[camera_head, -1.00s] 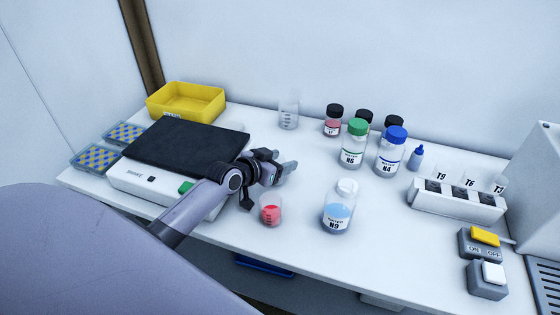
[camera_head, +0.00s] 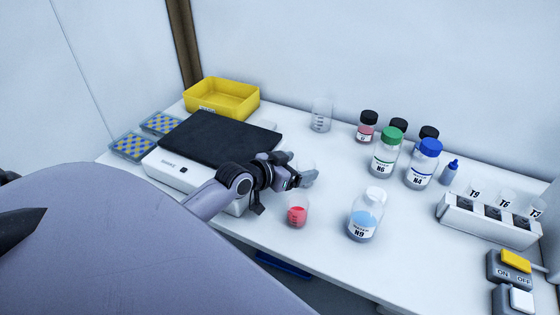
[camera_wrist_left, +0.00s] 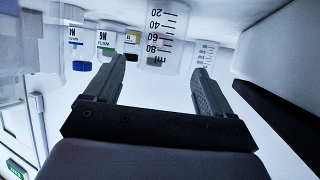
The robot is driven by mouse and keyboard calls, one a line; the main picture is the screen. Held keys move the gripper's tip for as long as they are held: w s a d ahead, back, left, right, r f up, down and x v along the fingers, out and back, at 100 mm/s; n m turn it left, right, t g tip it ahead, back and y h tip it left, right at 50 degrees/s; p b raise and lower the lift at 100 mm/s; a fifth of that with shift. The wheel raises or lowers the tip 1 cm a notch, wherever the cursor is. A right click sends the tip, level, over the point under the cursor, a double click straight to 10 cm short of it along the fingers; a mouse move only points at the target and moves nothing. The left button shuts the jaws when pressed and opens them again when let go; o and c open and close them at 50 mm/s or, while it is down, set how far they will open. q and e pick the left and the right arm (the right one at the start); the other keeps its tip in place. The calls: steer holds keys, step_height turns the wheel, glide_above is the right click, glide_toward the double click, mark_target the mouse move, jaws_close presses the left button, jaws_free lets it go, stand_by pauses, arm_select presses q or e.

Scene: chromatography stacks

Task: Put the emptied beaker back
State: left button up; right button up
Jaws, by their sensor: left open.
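My left gripper (camera_head: 306,177) is low over the bench, just behind the beaker of red liquid (camera_head: 297,213). It is open. In the left wrist view, its two fingers (camera_wrist_left: 158,85) are spread, and a clear graduated beaker (camera_wrist_left: 163,35) shows upside down beyond the gap between them. This beaker looks empty; I cannot tell whether the fingers touch it. In the head view it is at most a faint outline by the gripper. A second clear beaker (camera_head: 321,116) stands at the back of the bench and shows smaller in the wrist view (camera_wrist_left: 203,56). My right gripper is not in view.
A scale with a black top (camera_head: 219,139) is left of the gripper, with a yellow bin (camera_head: 222,100) behind. Bottle N9 (camera_head: 365,219) stands to the right, with several capped bottles (camera_head: 388,155) behind it. A tube rack (camera_head: 489,222) is further right.

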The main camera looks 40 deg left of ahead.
arm_select(q)
steer(key=v, duration=0.6)
steer(key=shift+s, duration=0.3)
steer(key=shift+a+r, duration=0.1)
